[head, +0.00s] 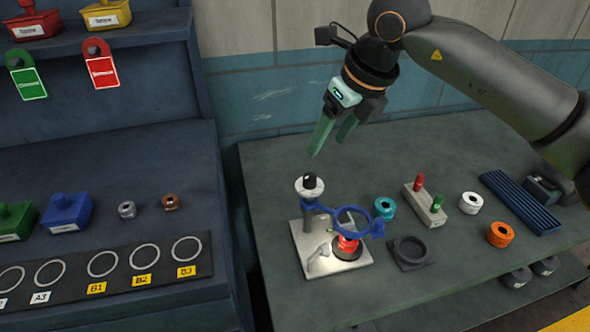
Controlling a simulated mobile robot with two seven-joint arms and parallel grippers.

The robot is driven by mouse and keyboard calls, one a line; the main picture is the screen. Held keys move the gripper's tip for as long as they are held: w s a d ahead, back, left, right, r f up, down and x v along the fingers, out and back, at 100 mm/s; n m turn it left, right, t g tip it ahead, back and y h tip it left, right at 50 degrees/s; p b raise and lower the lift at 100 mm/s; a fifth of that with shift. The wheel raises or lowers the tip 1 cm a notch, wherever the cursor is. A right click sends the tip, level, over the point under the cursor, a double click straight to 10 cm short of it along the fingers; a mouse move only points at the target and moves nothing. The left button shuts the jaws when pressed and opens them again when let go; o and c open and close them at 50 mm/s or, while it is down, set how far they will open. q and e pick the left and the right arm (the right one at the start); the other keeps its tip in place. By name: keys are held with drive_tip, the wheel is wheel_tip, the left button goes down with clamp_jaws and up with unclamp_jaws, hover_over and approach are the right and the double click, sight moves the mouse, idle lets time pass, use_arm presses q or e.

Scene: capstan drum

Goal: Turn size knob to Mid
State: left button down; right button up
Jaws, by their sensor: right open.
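A small black knob (310,180) sits on a white round dial (309,191) at the top of a post on a small fixture, which I take to be the size knob. The dial's markings are too small to read, so I cannot tell its setting. My right gripper (330,148) is above the knob and slightly right of it in the picture, apart from it, fingers pointing down. It is open, with nothing between its green fingers. My left gripper is not in view.
The fixture's pale base plate (307,261) carries a blue ring arm (341,212) over a red part (348,243). Nearby are a teal ring (385,208), a black holder (410,252) and a peg block (425,206). A dark shelf unit (217,235) stands left. The bench behind the knob is clear.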

sight(310, 176)
drive_tip(key=p+x, duration=0.1)
drive_tip(key=x, duration=0.5)
drive_tip(key=p+x, duration=0.1)
drive_tip(key=x, duration=0.5)
drive_tip(key=shift+w+d+f, duration=0.1)
drive_tip(key=shift+w+d, duration=0.05)
drive_tip(key=shift+d, duration=0.1)
clamp_jaws()
